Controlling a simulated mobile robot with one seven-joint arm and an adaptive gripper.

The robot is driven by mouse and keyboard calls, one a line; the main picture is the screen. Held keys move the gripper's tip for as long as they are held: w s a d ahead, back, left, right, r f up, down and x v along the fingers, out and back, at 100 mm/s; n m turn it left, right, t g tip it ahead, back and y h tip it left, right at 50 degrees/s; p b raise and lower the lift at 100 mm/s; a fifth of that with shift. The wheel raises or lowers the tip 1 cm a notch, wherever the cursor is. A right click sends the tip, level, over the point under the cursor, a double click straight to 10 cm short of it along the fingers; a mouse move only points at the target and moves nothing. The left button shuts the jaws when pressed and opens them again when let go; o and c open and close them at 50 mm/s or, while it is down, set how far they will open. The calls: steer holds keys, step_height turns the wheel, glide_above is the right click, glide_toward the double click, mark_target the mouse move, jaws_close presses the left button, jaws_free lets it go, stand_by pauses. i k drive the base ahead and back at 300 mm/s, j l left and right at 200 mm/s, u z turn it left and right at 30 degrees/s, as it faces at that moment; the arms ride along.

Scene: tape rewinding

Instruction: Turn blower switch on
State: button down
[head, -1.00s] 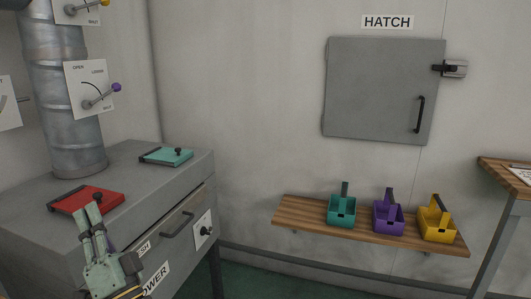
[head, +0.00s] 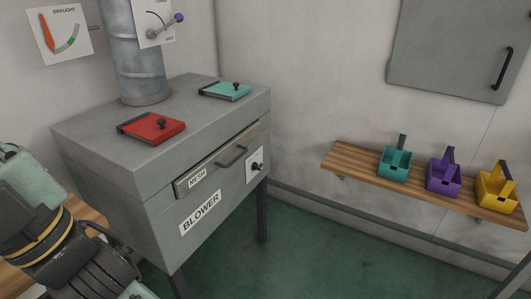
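The grey blower box (head: 110,172) stands at the left, with a BLOWER label (head: 200,212) on its front. The blower switch is a small black knob (head: 257,166) on a white plate at the right end of that front. Which setting it is at cannot be read at this size. My arm (head: 60,245) crosses the lower left corner, in front of the box and apart from the switch. My gripper's fingers are out of the picture.
A MESH drawer (head: 215,167) with a bar handle is above the label. Red (head: 151,127) and teal (head: 225,91) lids lie on the box top. A wooden shelf (head: 350,159) on the right holds teal, purple and yellow bins. Green floor before the box is clear.

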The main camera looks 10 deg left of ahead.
mark_target(254, 166)
steer(key=i+z, duration=0.45)
steer(key=i, duration=0.55)
